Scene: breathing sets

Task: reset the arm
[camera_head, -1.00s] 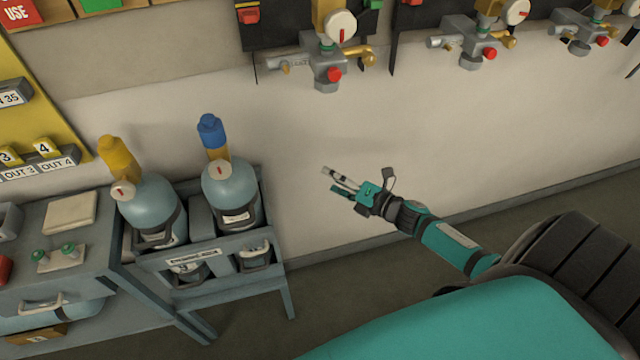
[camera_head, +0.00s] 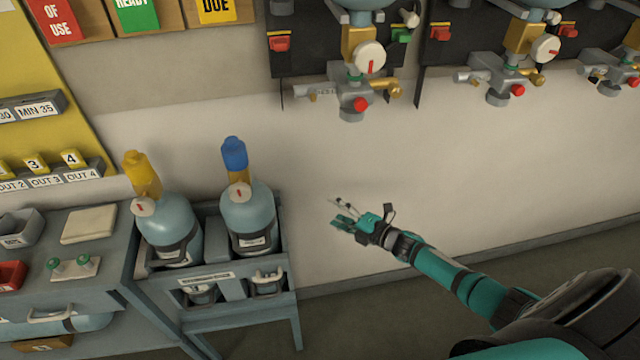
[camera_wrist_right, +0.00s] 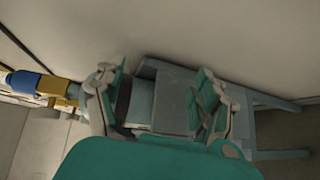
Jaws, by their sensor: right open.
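My right gripper (camera_head: 340,211) is in the middle of the head view, in front of the bare wall and to the right of the cylinder rack. Its fingers are apart and nothing is between them. In the right wrist view the two fingers (camera_wrist_right: 160,98) also stand apart, with part of the grey rack (camera_wrist_right: 258,110) behind them. My right arm (camera_head: 445,268) reaches in from the lower right. My left gripper does not show in either view.
A grey rack (camera_head: 236,320) holds a yellow-topped cylinder (camera_head: 170,225) and a blue-topped cylinder (camera_head: 247,213). A grey bench (camera_head: 85,300) stands left of it. Regulators with gauges (camera_head: 368,58) hang on the wall above. The wall (camera_head: 480,160) right of the rack is clear.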

